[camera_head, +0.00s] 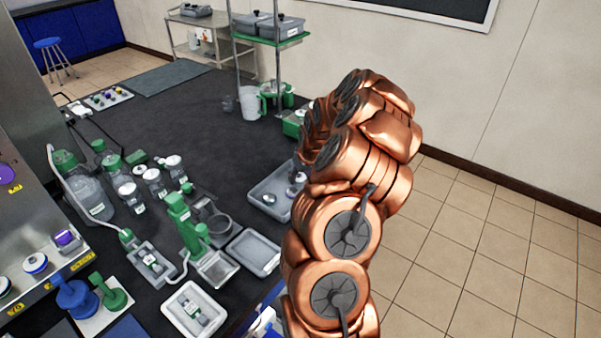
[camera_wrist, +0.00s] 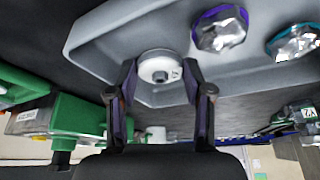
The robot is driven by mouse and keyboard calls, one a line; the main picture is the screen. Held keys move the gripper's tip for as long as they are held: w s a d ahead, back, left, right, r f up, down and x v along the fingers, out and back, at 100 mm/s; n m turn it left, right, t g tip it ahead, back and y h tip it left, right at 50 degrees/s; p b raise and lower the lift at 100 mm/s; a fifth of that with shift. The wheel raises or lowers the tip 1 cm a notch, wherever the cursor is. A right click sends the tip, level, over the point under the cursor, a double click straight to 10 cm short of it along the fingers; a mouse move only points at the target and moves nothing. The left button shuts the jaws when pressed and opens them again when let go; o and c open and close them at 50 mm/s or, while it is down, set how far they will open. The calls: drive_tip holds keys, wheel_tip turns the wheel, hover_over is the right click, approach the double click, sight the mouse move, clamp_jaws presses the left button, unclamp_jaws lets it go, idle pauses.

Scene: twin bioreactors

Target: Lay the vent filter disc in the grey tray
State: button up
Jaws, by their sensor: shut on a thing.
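The vent filter disc (camera_wrist: 160,68) is white and round with a dark centre spot, and sits between my fingertips in the wrist view. My gripper (camera_wrist: 160,78) is shut on it. The grey tray (camera_wrist: 105,35) lies behind the disc, and the disc shows against its floor near one wall. I cannot tell whether the disc touches the tray. In the head view the grey tray (camera_head: 262,183) is partly behind my copper arm, which hides my gripper.
Two foil-wrapped pieces lie in the tray, one with a purple band (camera_wrist: 220,28), one with a teal band (camera_wrist: 293,42). An empty shallow tray (camera_head: 254,252) stands nearer. Green-capped bottles (camera_head: 88,190) and a green stand (camera_head: 180,222) crowd the left.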

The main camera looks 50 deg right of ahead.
drive_tip(key=shift+f, duration=0.2)
drive_tip(key=o, duration=0.6)
drive_tip(key=shift+r, duration=0.2)
drive_tip(key=shift+r, duration=0.15)
drive_tip(key=shift+b+v, duration=1.8)
drive_tip(key=shift+v, duration=4.05)
